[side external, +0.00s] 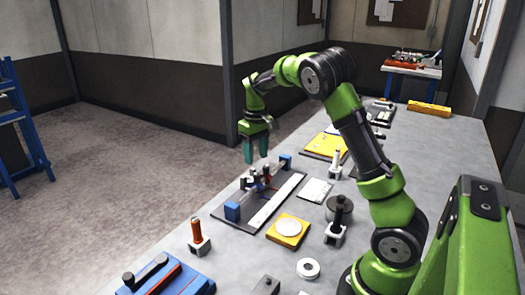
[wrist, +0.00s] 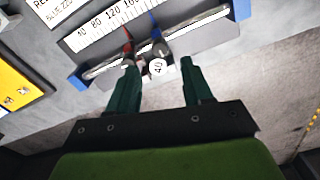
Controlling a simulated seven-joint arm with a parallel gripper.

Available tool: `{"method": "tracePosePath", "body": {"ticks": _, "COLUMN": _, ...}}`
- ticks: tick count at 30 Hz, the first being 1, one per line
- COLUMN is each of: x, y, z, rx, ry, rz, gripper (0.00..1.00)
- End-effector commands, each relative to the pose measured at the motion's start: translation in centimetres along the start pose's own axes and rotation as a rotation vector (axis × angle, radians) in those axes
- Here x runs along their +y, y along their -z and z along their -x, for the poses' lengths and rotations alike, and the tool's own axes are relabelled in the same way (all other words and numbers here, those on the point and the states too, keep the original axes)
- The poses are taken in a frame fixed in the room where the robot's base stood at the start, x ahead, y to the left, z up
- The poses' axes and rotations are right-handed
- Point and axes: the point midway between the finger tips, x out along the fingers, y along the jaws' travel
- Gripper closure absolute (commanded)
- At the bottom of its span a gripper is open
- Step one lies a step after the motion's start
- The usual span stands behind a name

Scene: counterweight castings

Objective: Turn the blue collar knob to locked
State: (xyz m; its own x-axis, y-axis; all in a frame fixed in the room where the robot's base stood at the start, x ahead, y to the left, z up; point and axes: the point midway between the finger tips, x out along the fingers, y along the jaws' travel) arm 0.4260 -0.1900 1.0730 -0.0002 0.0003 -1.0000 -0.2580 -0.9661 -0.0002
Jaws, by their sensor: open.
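My gripper (side external: 256,159) is open, pointing down just above a rail fixture (side external: 232,211) with blue end blocks. In the wrist view my gripper (wrist: 159,64) has its two green fingers apart. Whether a finger touches any part, I cannot tell. The knob's lock marking cannot be read. In the side view these parts are small and partly overlapped.
A numbered scale strip (wrist: 110,27) lies along the rail. A yellow tray with a white disc (side external: 303,239), an orange-handled post (side external: 196,229), a dark round weight (side external: 339,204) and a blue case (side external: 195,285) stand around on the grey bench.

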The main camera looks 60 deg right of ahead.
Motion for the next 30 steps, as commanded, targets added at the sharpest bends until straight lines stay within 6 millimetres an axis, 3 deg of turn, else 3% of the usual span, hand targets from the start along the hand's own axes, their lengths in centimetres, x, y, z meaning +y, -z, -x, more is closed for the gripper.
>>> {"method": "tracePosePath", "body": {"ticks": 3, "x": 0.0, "y": -0.1, "z": -2.6, "rx": -0.005, "ry": -0.001, "rz": 0.0, "gripper": 0.5}}
{"method": "tracePosePath", "body": {"ticks": 9, "x": 0.0, "y": 0.0, "z": -5.4, "rx": -0.001, "ry": 0.0, "rz": -0.001, "gripper": 0.5}}
{"method": "tracePosePath", "body": {"ticks": 22, "x": 0.0, "y": 0.0, "z": -6.5, "rx": 0.001, "ry": 0.0, "rz": -0.001, "gripper": 0.5}}
{"method": "tracePosePath", "body": {"ticks": 23, "x": 0.0, "y": 0.0, "z": -6.5, "rx": 0.001, "ry": 0.0, "rz": -0.001, "gripper": 0.51}}
{"method": "tracePosePath", "body": {"ticks": 30, "x": 0.0, "y": 0.0, "z": -6.5, "rx": 0.001, "ry": 0.0, "rz": -0.001, "gripper": 0.88}}
